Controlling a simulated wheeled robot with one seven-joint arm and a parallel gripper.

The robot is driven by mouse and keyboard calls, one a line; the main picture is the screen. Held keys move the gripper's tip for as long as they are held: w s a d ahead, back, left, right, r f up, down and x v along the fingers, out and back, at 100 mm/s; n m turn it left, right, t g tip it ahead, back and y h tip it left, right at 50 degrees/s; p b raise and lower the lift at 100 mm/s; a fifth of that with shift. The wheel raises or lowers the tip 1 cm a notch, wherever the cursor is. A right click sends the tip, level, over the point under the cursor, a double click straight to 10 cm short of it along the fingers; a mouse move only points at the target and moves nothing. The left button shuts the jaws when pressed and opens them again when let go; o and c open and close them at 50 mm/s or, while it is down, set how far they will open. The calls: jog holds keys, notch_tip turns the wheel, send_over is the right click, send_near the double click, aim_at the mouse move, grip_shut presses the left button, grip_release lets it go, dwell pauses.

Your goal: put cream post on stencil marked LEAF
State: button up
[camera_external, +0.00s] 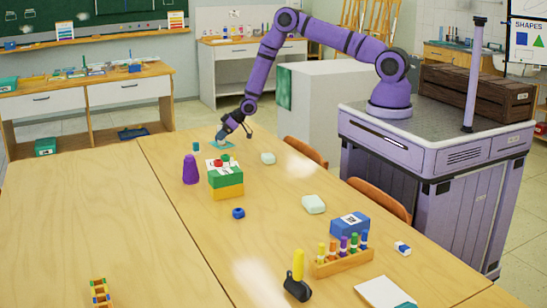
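My gripper (233,132) is at the far end of the table, low over a flat teal piece (222,144) that may be a stencil. It is small and dark here, and I cannot tell whether its fingers are apart or hold something. I cannot make out a cream post; it may be hidden by the gripper or too small to see. No LEAF marking is readable. A green and yellow block stack (226,188) stands in front of the gripper, with a white marked top bearing small red and green pieces.
A purple cone (190,170) and a short teal cylinder (196,147) stand left of the stack. Pale blocks (313,204), a blue box (350,224), a peg rack (342,263) and a yellow-black tool (297,277) lie nearer. The left table half is mostly clear.

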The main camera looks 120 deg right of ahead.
jog(key=shift+r, duration=0.25)
jog(key=v, duration=1.1)
jog(key=w+a+r+n+g, duration=0.15)
jog(key=a+r, duration=0.25)
jog(key=r, duration=0.4)
jog(key=w+a+r+t, duration=0.1)
jog(key=w+a+r, duration=0.1)
jog(key=a+r, duration=0.5)
jog(key=s+a+r+g, duration=0.1)
jog(key=s+a+r, duration=0.1)
jog(key=a+r, duration=0.6)
jog(key=s+a+r+g, duration=0.15)
jog(key=a+r, duration=0.35)
jog(key=r, duration=0.5)
jog(key=s+a+r+n+y, duration=0.1)
jog(key=s+a+r+n, duration=0.1)
jog(key=s+a+r, duration=0.85)
jog(key=s+a+y, duration=0.1)
jog(key=s+a, duration=0.4)
jog(key=s, duration=0.3)
jog(key=s+a+n+y, duration=0.1)
jog(key=s+a, duration=0.5)
jog(key=s, duration=0.2)
jog(key=shift+s+a+r+y, duration=0.2)
jog(key=shift+s+a+y, duration=0.1)
jog(key=shift+s, duration=0.1)
